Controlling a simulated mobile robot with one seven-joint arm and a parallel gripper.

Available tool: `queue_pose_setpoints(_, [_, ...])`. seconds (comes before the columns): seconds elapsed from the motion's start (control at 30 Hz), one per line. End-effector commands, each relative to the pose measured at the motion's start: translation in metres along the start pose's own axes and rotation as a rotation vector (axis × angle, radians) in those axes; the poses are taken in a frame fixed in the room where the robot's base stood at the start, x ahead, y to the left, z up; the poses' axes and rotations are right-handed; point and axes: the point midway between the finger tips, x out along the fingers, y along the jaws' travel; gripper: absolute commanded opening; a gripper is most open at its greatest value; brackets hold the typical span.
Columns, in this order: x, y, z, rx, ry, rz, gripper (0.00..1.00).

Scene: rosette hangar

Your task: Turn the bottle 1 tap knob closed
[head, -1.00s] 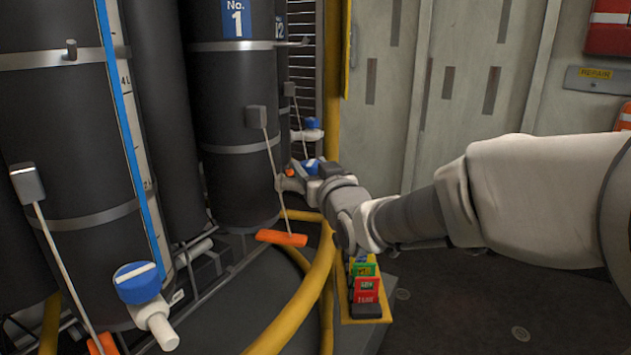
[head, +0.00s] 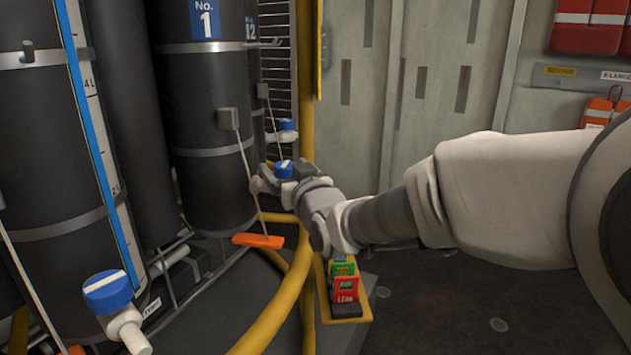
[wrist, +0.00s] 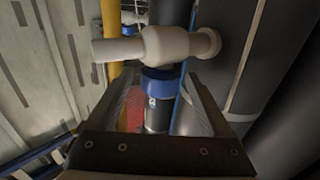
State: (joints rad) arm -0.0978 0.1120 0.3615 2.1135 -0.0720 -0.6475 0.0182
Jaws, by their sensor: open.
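Bottle 1 (head: 205,110) is a tall black cylinder with a blue "No. 1" label, left of my gripper in the head view. Its tap has a blue knob (head: 284,169) that is partly hidden by my gripper (head: 270,180). In the wrist view, the white tap body (wrist: 165,46) lies across the top, and the blue knob (wrist: 162,81) sits below it. The open fingers (wrist: 157,88) stand on either side of the knob, with gaps visible. I cannot tell whether either finger touches it. The knob's marking is not readable.
Another blue-knobbed tap (head: 108,290) is at the lower left, and one (head: 287,132) is just behind. Yellow pipes (head: 306,110) rise close by. Coloured cards (head: 345,285) stand below my arm. Floor at right is clear.

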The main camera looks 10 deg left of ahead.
Motion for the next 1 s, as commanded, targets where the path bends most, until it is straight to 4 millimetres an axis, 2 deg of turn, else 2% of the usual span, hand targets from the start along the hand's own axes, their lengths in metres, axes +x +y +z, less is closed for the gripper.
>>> queue_pose_setpoints(0.17, [-0.026,0.001,-0.002,-0.003,0.000,0.002,0.84])
queue_pose_setpoints(0.77, [-0.143,0.000,-0.003,-0.001,0.002,0.001,0.84])
queue_pose_setpoints(0.8, [-0.145,0.000,0.003,-0.002,0.005,-0.001,0.84])
queue_pose_setpoints(1.0, [-0.159,-0.001,0.003,-0.002,0.004,-0.003,0.84])
